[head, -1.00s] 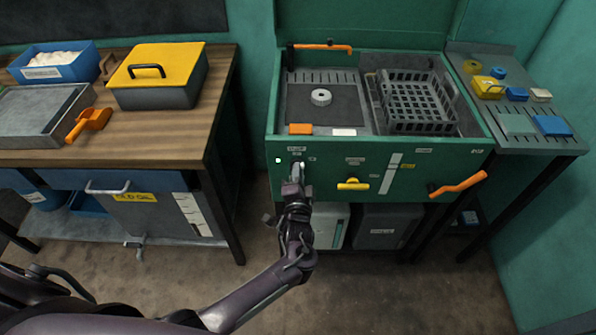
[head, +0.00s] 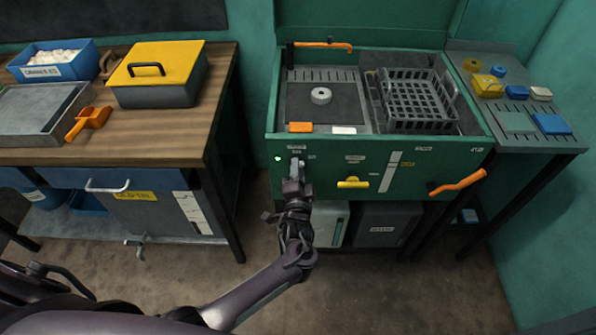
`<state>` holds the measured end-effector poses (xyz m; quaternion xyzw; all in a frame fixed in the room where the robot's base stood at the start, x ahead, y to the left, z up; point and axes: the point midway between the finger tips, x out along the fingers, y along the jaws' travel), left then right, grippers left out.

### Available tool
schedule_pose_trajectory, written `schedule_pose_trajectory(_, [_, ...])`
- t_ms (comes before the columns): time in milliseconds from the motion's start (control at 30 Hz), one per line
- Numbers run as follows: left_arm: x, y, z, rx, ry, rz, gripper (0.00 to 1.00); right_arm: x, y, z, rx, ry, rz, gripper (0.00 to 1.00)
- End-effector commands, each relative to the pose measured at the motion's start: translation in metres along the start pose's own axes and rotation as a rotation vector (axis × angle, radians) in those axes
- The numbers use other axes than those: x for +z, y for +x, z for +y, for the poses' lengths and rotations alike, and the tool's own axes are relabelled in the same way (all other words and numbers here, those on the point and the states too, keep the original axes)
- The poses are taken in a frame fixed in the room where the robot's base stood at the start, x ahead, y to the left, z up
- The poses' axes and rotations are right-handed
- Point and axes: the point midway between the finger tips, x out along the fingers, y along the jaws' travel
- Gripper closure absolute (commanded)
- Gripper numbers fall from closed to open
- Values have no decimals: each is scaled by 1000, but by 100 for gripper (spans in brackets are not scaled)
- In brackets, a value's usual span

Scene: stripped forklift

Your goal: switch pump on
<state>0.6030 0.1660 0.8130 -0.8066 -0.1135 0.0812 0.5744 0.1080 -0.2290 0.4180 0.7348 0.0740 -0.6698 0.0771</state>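The green washing station (head: 330,180) stands at the centre of the head view. A small switch (head: 296,165) is on the left of its front panel, beside a lit green lamp (head: 278,158). My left gripper (head: 296,181) is at the panel, just below the switch, overlapping its lower part in the view. I cannot tell whether it touches the switch, and its fingers are too small and dark to tell open from shut. My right gripper is not in view.
A yellow handle (head: 352,183) and an orange lever (head: 459,183) stick out of the panel to the right. A grey basket (head: 415,100) sits in the station's basin. A wooden bench (head: 180,135) is at the left, with clear floor between.

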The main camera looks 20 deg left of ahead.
Motion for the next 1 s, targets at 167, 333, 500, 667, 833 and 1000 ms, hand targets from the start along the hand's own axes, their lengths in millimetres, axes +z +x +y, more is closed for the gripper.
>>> schedule_pose_trajectory(167, [0, -11, 1, 1, 0, 1, 69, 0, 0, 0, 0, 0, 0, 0])
schedule_pose_trajectory(333, [1, -41, 2, 3, -1, 1, 69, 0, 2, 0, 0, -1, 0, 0])
schedule_pose_trajectory(500, [1, -66, 1, 2, 0, 0, 69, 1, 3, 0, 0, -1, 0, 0])
schedule_pose_trajectory(667, [0, -77, 0, 0, 0, 0, 69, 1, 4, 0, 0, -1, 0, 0])
schedule_pose_trajectory(833, [0, -78, 0, 0, 1, 0, 69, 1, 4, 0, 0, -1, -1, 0])
schedule_pose_trajectory(1000, [0, -78, 0, 0, 1, 0, 69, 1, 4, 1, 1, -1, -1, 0])
